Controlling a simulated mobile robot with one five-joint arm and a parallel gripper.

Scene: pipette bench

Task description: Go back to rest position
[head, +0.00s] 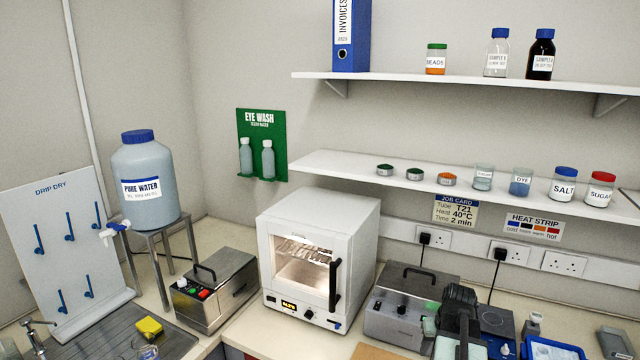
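A dark, jointed form with pale green parts at the lower right appears to be my arm and gripper (458,312). It is in front of the grey lidded machine (396,308) and beside a dark blue device (494,320). I cannot make out two separate fingertips or anything held between them. The bottom picture edge cuts off the lower part of this form. The task names no other object.
A white oven (318,262) with a lit window stands mid-bench. A grey machine with buttons (214,287), a water container (144,180) on a stand and a sink (115,342) are left. Shelves (470,85) hold jars. A blue tray (553,348) is at the lower right.

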